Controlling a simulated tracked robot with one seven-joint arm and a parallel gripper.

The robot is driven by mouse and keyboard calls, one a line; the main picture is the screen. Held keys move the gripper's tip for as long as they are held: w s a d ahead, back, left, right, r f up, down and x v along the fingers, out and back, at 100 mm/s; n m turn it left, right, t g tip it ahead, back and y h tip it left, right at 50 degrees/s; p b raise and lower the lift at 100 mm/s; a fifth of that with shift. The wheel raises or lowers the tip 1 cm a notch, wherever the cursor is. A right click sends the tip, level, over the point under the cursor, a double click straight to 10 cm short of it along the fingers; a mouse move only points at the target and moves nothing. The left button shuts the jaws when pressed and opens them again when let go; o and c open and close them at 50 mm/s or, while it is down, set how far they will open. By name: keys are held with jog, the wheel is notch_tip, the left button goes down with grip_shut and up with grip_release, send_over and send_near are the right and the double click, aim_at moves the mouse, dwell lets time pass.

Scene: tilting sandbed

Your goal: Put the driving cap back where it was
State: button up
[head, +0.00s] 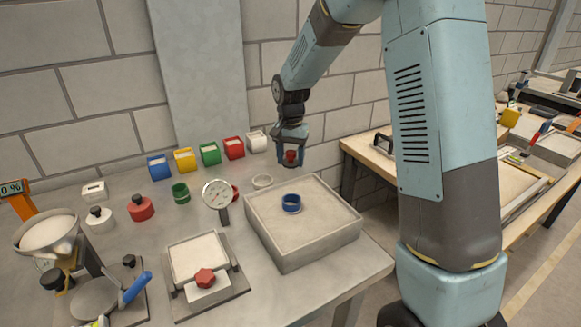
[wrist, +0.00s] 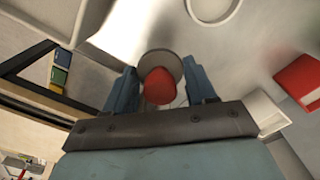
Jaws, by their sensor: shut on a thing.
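My gripper (head: 290,158) is shut on the driving cap (head: 291,157), a piece with a red knob over a grey disc. It hangs in the air behind the sand tray, near the back right corner of the table. In the wrist view the red knob (wrist: 158,86) sits between the two blue fingers (wrist: 160,88), with part of the grey disc showing beyond it. The disc's underside is hidden. Two similar weights with black knobs, one white (head: 100,219) and one red (head: 140,207), stand at the left of the table.
Several coloured bins (head: 210,153) line the wall. Another bench (head: 375,160) lies to the right.

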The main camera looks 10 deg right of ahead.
aim_at(290, 166)
jog(key=shift+w+f, duration=0.45)
jog(key=shift+f, duration=1.55)
jog(key=shift+f, duration=0.1)
jog(key=o, duration=1)
